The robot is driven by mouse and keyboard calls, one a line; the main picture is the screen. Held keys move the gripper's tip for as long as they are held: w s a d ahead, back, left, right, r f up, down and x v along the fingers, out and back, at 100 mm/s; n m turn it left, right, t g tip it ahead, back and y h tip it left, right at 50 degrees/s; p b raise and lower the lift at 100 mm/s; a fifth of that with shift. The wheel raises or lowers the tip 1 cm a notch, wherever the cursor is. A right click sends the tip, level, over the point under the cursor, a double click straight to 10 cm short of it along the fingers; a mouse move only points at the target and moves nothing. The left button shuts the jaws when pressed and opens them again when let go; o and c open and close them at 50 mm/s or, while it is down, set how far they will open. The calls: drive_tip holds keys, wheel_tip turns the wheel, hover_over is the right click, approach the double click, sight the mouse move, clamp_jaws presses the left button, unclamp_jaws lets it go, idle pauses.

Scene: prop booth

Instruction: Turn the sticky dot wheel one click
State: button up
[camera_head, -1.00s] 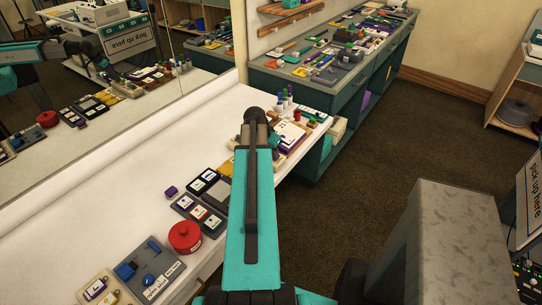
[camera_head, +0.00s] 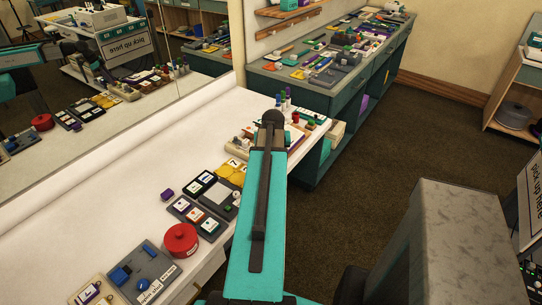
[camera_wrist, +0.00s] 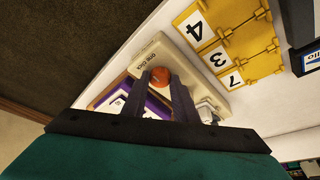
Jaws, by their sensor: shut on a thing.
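The sticky dot wheel shows in the wrist view as an orange round part (camera_wrist: 160,78) on a cream base (camera_wrist: 146,52) with small printed lettering, upside down in this view. My gripper (camera_wrist: 160,88) has its two dark fingers on either side of the orange part and is shut on it. The fingers hide part of the base. In the head view my teal arm reaches to the far end of the white counter and hides the fingertips. A piece of the cream base (camera_head: 238,146) shows left of the arm.
Yellow numbered flaps (camera_wrist: 228,42) lie close beside the base. A purple-edged tray (camera_wrist: 115,98) sits on its other side. On the white counter (camera_head: 125,200) stand a red round pot (camera_head: 180,240), dark labelled tiles and a grey panel with blue parts (camera_head: 145,272). Bottles (camera_head: 283,102) stand beyond my arm.

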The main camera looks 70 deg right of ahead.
drive_tip(key=shift+s+n, duration=0.15)
drive_tip(key=shift+n, duration=0.45)
drive_tip(key=o, duration=1.1)
drive_tip(key=shift+c, duration=0.2)
drive_tip(key=shift+r, duration=0.15)
drive_tip(key=b+v, duration=0.2)
drive_tip(key=v, duration=1.1)
drive_tip(key=shift+s+r+b, duration=0.2)
drive_tip(key=shift+s+b, duration=0.15)
drive_tip(key=shift+b, duration=0.05)
